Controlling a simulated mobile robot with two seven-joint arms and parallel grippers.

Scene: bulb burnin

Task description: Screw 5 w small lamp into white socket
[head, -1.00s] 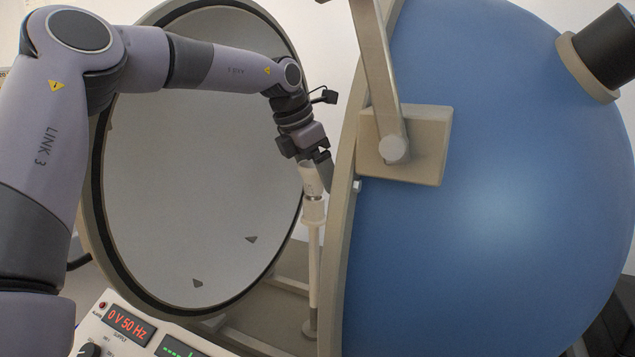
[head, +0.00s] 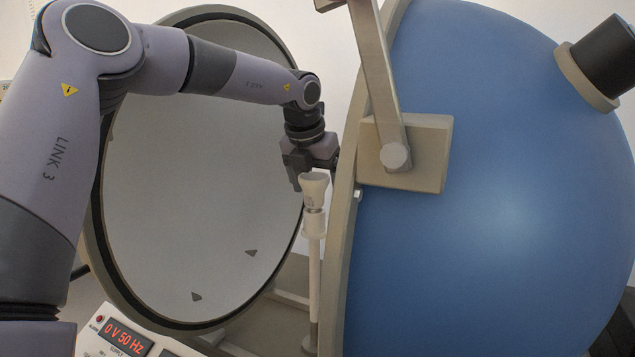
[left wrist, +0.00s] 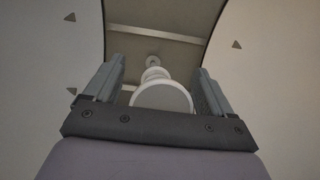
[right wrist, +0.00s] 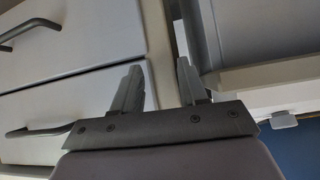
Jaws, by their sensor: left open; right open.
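The small white lamp (head: 314,186) stands upright on the white socket (head: 313,222), on top of a thin pale post (head: 314,275). The lamp's base meets the socket; how far it is threaded in I cannot tell. My left gripper (head: 314,175) is open just above and around the lamp's top. In the left wrist view the lamp's round white face (left wrist: 162,97) lies between the spread fingers, with a gap on each side. My right gripper (right wrist: 155,72) is open and empty, away from the lamp; it does not show in the head view.
The blue half-sphere (head: 490,190) with its beige rim and bracket (head: 430,150) stands close right of the post. The grey-white half (head: 200,200) is open behind my left arm. Drawers (right wrist: 70,70) show in the right wrist view.

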